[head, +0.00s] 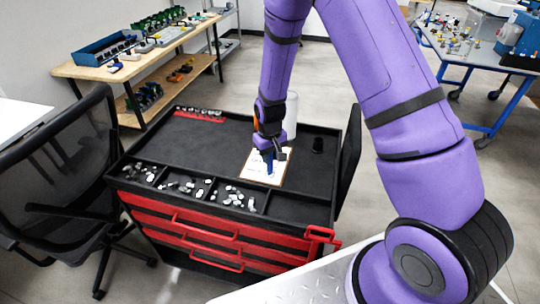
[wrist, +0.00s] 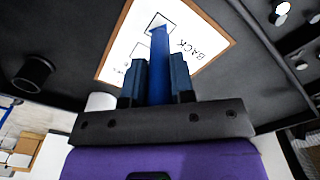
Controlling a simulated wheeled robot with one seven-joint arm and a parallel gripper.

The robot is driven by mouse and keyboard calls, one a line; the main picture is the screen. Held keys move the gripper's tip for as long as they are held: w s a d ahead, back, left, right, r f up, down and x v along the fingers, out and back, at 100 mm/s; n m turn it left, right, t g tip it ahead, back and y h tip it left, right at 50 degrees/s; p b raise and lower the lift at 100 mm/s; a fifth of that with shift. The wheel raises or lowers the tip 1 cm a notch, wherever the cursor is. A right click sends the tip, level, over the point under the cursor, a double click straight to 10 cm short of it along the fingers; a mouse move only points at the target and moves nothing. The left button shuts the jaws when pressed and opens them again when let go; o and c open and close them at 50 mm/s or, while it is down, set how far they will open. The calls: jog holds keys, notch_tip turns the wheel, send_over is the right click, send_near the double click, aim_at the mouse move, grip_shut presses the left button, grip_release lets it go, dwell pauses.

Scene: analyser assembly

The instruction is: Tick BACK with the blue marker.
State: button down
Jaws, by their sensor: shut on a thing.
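The blue marker (wrist: 159,62) is upright between the two fingers of my gripper (wrist: 157,82), which is shut on it. Its tip lies over the box (wrist: 162,22) beside the word BACK (wrist: 187,48) on the white sheet (wrist: 208,22). I cannot tell whether the tip touches the paper, and no mark shows clearly. Part of another box and its word is hidden behind the fingers. In the head view the sheet (head: 254,168) lies on the black top of the red tool cart, with my gripper (head: 272,156) above its right part.
A black cylindrical cap-like object (wrist: 34,72) stands beside the sheet, also visible in the head view (head: 318,145). A white cylinder (head: 292,112) stands behind my gripper. Compartments with several small parts (head: 233,196) line the cart's front.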

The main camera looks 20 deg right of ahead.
dwell(0.3)
jog(key=shift+r, duration=3.45)
